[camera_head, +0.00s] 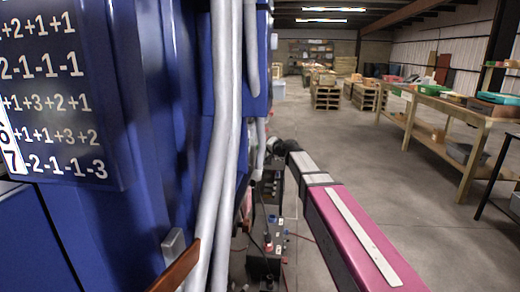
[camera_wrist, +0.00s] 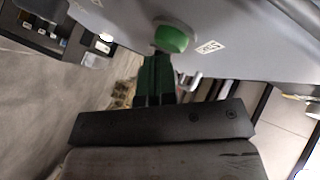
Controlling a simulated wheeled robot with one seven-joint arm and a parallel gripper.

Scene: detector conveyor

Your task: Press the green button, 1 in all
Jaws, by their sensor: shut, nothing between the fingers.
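The green button (camera_wrist: 172,38) shows at the top of the wrist view. It is round, in a pale ring on a grey panel (camera_wrist: 240,25). My gripper (camera_wrist: 161,62) is shut and empty, its dark green fingers pointing up the picture toward the button. The fingertips end just below the button in the picture, and I cannot tell whether they touch it. I cannot make out the button in the head view, nor the gripper's fingertips.
A small label (camera_wrist: 209,47) is beside the button. In the head view, a blue cabinet (camera_head: 150,215) with grey pipes (camera_head: 222,130) stands close on the left. A wooden workbench (camera_head: 450,108) stands at the right. Bare floor (camera_head: 400,175) lies between.

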